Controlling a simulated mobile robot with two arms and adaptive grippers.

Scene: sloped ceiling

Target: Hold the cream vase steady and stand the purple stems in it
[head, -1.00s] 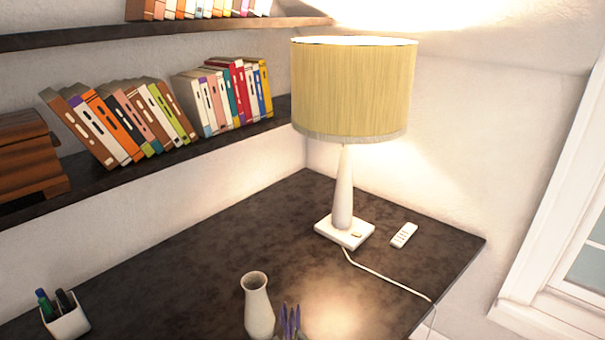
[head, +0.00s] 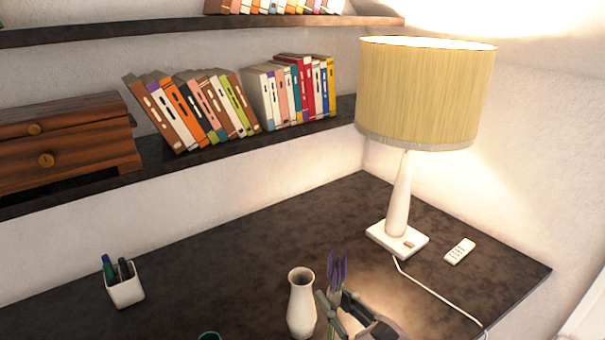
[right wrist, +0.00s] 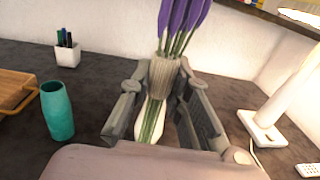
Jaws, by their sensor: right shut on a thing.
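The cream vase (head: 302,308) stands upright on the dark desk at the bottom middle of the head view. The purple stems (head: 338,268) are upright just right of it, flower heads above the vase's rim. My right gripper (head: 338,312) is shut around the bunch. In the right wrist view, the purple heads (right wrist: 181,20) rise above a beige ribbed wrap (right wrist: 165,76) between the fingers (right wrist: 158,100). Green stems hang below, in front of a pale shape that looks like the vase, mostly hidden. The stems are outside the vase. My left gripper is not in view.
A white lamp (head: 398,205) with its cord and a remote (head: 460,251) are at right. A white pen cup (head: 125,291) stands at left. A teal cup (right wrist: 57,112) and a wooden tray (right wrist: 14,92) are at left in the wrist view. Bare desk lies behind the vase.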

